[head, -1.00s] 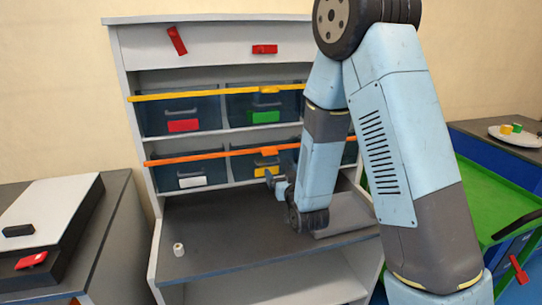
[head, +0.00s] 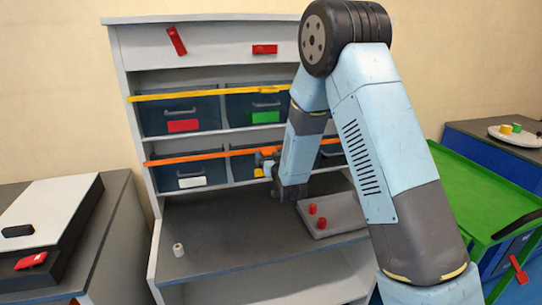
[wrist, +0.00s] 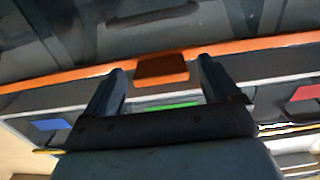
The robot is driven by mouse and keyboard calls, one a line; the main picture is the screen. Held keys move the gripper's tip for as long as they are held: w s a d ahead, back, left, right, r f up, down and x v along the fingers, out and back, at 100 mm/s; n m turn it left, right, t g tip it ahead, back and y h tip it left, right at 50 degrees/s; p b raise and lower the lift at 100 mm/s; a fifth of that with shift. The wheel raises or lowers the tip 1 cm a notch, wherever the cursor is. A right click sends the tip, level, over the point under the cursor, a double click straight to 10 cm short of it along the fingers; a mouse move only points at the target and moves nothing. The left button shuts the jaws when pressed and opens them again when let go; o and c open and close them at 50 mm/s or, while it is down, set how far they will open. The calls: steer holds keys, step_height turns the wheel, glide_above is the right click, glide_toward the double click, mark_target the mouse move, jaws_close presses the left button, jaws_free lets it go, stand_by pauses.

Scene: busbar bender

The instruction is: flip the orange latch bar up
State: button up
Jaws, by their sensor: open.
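The orange latch bar (head: 190,158) runs across the front of the lower row of bins in the head view. It also crosses the wrist view (wrist: 50,80), with a darker orange tab (wrist: 162,68) at its middle. My gripper (head: 264,164) is at the middle of this bar. In the wrist view my gripper (wrist: 161,72) is open, with one finger on each side of the tab. I cannot tell whether the fingers touch it. My gripper and forearm hide part of the bar in the head view.
A yellow bar (head: 190,95) crosses the upper bins. The grey worktop (head: 225,235) below holds a small white cylinder (head: 178,250) and a grey plate (head: 335,215) with red knobs. A green cart (head: 475,195) stands at the right.

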steer(key=shift+w+a, duration=0.1)
steer(key=shift+w, duration=0.2)
